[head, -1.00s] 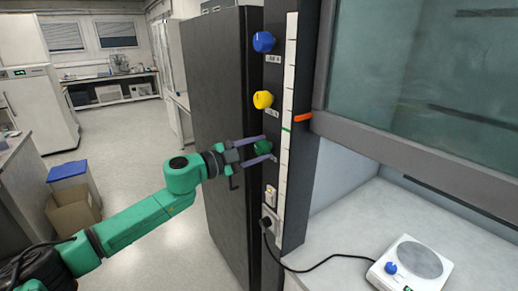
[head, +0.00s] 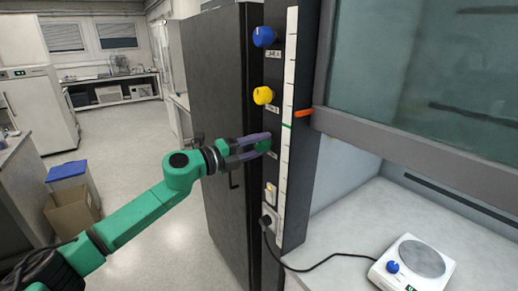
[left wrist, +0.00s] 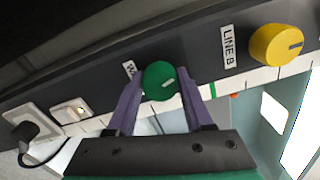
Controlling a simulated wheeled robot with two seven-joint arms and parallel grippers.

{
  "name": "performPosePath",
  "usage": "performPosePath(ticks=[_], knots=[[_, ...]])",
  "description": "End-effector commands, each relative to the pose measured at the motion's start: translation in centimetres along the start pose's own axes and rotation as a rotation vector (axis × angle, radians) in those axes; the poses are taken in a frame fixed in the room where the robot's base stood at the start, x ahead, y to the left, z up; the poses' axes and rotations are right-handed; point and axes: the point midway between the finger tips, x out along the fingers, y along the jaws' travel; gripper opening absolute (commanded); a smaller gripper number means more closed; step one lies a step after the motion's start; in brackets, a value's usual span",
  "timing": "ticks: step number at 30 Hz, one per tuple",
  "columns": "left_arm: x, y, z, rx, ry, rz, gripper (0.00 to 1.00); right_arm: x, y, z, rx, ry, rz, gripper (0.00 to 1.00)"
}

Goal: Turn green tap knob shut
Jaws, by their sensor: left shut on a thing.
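The green tap knob (head: 264,145) sits on a dark vertical panel, below a yellow knob (head: 263,96) and a blue knob (head: 264,37). My left gripper (head: 262,146) has its two purple fingers on either side of the green knob and is shut on it. In the left wrist view the green knob (left wrist: 160,80) lies between the fingertips, with a pale pointer mark slanting on its face. The yellow knob (left wrist: 277,44) is to its right there, beside a "LINE B" label. The label by the green knob is partly hidden. My right gripper is not in view.
Below are a switch and a plugged cable (head: 266,223). A tall dark cabinet (head: 222,120) stands left. A hood sash and a balance (head: 410,264) are at right.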

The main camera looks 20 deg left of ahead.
Motion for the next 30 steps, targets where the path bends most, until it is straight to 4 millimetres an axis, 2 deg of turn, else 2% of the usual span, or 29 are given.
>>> performPosePath(ticks=[6,13,30], knots=[[0.0,0.2,-0.1,0.167,0.000,0.000,0.00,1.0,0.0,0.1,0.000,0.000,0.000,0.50],[0.0,0.1,0.0,0.286,0.000,0.000,0.00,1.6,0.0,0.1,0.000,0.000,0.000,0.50],[0.0,0.0,0.0,0.346,0.001,0.000,0.00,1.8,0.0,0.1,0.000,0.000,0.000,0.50]])
